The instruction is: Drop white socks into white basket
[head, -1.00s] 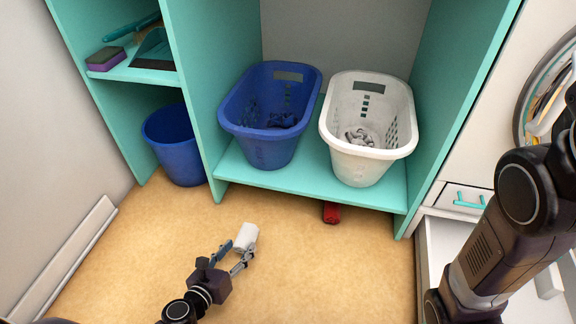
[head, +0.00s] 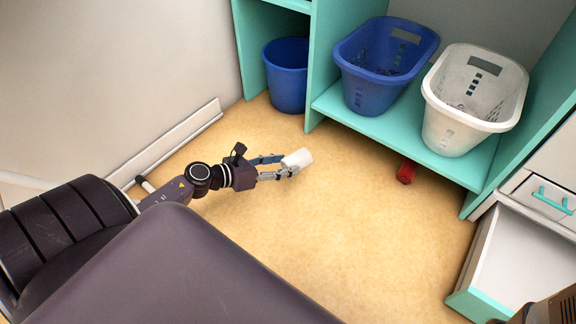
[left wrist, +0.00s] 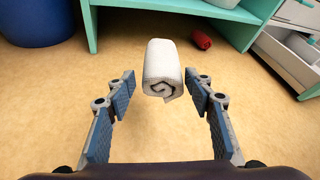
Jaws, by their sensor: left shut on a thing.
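The white socks (head: 297,158) are a rolled bundle at the tips of my left gripper (head: 285,166), over the floor in front of the shelf unit. In the left wrist view the roll (left wrist: 163,68) shows its spiral end between the fingertips of my left gripper (left wrist: 160,84), which is shut on it. The white basket (head: 452,130) stands on the low shelf at the right, up and to the right of the gripper. Its inside is only partly visible.
A blue basket (head: 365,97) stands left of the white one. A blue bin (head: 287,82) is further left. A red roll (head: 406,172) lies on the floor at the shelf's front edge. An open drawer (head: 510,268) juts out at the right. The middle floor is clear.

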